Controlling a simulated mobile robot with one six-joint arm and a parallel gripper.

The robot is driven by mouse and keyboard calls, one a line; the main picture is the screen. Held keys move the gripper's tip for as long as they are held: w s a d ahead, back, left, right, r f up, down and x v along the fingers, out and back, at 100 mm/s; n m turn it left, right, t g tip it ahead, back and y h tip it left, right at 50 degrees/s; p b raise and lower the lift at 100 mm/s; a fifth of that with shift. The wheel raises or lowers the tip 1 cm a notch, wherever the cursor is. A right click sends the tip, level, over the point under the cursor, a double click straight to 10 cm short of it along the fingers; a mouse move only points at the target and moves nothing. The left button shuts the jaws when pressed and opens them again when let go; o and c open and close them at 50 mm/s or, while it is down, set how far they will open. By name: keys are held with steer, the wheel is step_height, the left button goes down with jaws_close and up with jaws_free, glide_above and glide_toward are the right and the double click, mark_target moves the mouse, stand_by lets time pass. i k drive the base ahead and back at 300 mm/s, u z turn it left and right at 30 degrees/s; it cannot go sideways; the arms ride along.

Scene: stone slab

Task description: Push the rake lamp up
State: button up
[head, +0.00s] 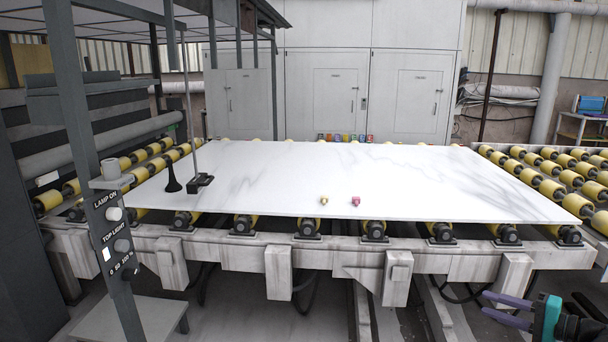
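No part in view is labelled as the rake lamp. A black block (200,183) at the foot of a thin upright rod (190,110) sits low over the slab's left side; it may be the lamp, but I cannot tell. A black flared piece (172,184) with a thin neck stands just left of it. A dark post at the front left carries a panel (112,235) with round knobs, marked "LAMP ON" and "TOP LIGHT". My gripper (484,303), with purple fingers apart and empty, is at the lower right, far from the block and the panel.
A white veined slab (420,180) lies on yellow rollers over a grey frame (335,260). A small yellow piece (323,200) and a pink one (356,201) lie near its front edge. Several small coloured items (345,137) line the back edge. Cabinets (335,100) stand behind.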

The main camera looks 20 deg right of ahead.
mark_target(195, 185)
steer(key=z, duration=0.05)
steer(key=i, duration=3.3)
steer(key=z, duration=1.3)
steer(key=k, duration=0.15)
steer(key=u, duration=3.05)
